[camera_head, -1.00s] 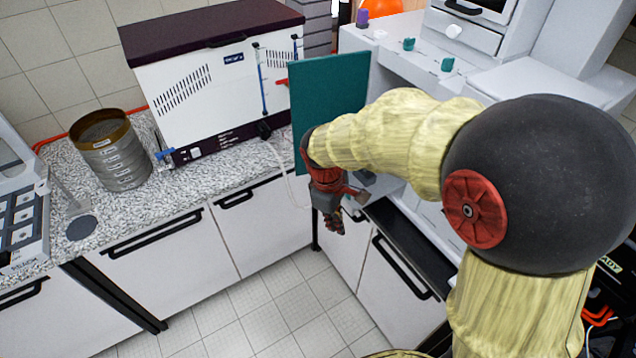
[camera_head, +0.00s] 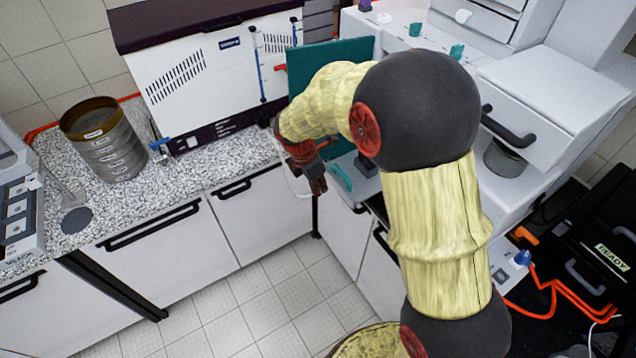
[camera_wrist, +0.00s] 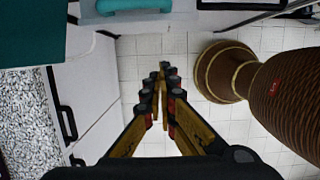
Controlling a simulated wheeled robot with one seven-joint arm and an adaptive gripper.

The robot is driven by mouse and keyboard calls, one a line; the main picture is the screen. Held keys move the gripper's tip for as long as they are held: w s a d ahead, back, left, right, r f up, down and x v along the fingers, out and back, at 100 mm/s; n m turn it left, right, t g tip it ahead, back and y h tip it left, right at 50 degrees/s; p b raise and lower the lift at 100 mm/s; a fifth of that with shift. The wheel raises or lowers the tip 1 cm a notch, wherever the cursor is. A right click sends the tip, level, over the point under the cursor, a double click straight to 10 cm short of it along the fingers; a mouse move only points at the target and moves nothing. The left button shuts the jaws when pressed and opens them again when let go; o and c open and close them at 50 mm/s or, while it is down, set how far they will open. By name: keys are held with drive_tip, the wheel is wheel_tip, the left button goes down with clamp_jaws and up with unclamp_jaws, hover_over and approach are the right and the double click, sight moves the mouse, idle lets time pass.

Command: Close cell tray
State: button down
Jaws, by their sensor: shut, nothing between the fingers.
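A pale tray front with a teal bar handle, which I take to be the cell tray (camera_wrist: 185,22), shows at the top edge of the wrist view. Its teal handle (camera_head: 341,177) also shows in the head view, low on the white machine, with the rest of the tray mostly hidden by my arm. My gripper (camera_head: 318,186) is just left of the handle and apart from it. In the wrist view my gripper (camera_wrist: 163,70) is shut and empty, its fingers over the tiled floor.
A teal panel (camera_head: 335,62) stands upright behind my forearm. A white drawer with a black handle (camera_head: 508,127) juts out at right. The speckled counter (camera_head: 145,205) holds stacked sieves (camera_head: 104,140) and a white cabinet machine (camera_head: 215,80). The floor (camera_head: 270,310) in front is clear.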

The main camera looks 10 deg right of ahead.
drive_tip(key=w+d+f, duration=0.1)
drive_tip(key=d+f, duration=0.4)
drive_tip(key=shift+w+f+b, duration=0.15)
drive_tip(key=shift+w+b, duration=0.15)
drive_tip(key=shift+b, duration=0.1)
drive_tip(key=shift+d, duration=0.1)
drive_tip(key=w+d+p, duration=0.2)
drive_tip(key=d, duration=0.5)
drive_tip(key=w+d+p, duration=0.2)
drive_tip(key=d+p, duration=0.1)
drive_tip(key=d, duration=0.4)
drive_tip(key=w+d+p, duration=0.2)
drive_tip(key=d+p, duration=0.1)
drive_tip(key=d, duration=0.4)
drive_tip(key=shift+w, duration=0.4)
